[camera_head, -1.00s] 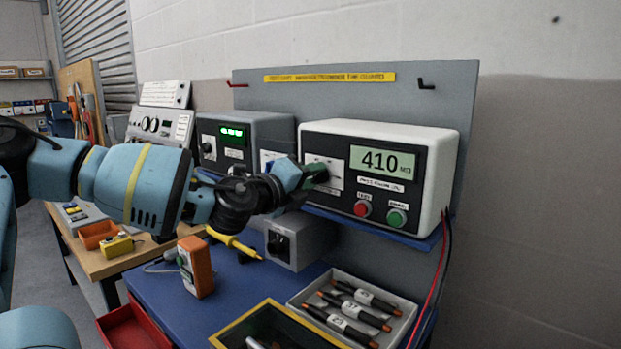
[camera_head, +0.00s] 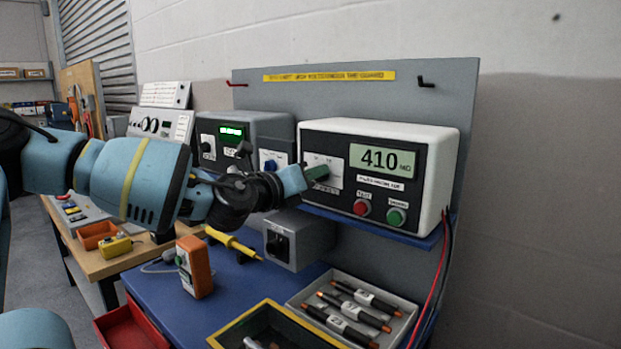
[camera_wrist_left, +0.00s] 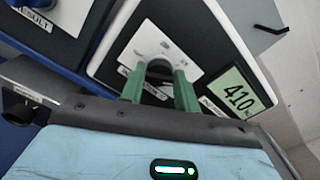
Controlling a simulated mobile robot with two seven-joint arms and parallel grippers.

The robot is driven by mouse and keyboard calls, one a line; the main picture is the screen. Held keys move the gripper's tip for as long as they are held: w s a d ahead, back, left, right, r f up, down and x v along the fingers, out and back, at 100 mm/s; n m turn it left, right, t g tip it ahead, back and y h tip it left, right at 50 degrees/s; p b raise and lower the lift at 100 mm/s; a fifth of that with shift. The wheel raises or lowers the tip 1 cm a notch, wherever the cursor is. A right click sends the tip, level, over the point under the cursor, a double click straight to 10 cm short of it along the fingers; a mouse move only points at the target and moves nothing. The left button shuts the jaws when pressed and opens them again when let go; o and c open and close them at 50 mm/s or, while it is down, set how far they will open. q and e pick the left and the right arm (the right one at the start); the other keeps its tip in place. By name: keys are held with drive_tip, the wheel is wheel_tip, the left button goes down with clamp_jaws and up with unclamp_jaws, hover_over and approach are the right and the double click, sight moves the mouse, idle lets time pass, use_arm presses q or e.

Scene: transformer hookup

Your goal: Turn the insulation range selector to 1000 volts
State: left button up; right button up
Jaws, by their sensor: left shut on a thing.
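The insulation meter (camera_head: 448,150) is a white case with a black front on a blue shelf; its display (camera_head: 382,160) reads 410. Its range selector is a dark knob on a white plate (camera_head: 334,164), mostly hidden by my gripper in the head view. In the left wrist view the dark knob (camera_wrist_left: 159,69) shows between the green fingers. My left gripper (camera_head: 322,173) is shut on the selector knob, and its fingertips (camera_wrist_left: 160,80) reach the plate. The knob's pointer and the range marks are too small to read. My right gripper is not in view.
A red button (camera_head: 362,207) and a green button (camera_head: 396,217) sit below the display. A grey box with a green display (camera_head: 232,132) stands left of the meter. Below are a grey socket box (camera_head: 300,238), an orange handheld device (camera_head: 195,267) and a tray of probes (camera_head: 405,308).

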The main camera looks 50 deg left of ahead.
use_arm(q)
drive_tip(key=m+b, duration=0.1)
drive_tip(key=m, duration=0.4)
drive_tip(key=shift+d+m, duration=0.1)
drive_tip(key=shift+m, duration=0.2)
idle(0.4)
drive_tip(key=o, duration=1)
drive_tip(key=shift+c, duration=0.2)
drive_tip(key=shift+s, duration=0.1)
drive_tip(key=s, duration=0.7)
drive_tip(key=shift+s+d+p, duration=0.3)
drive_tip(key=shift+d+p, duration=0.1)
drive_tip(key=shift+d, duration=0.05)
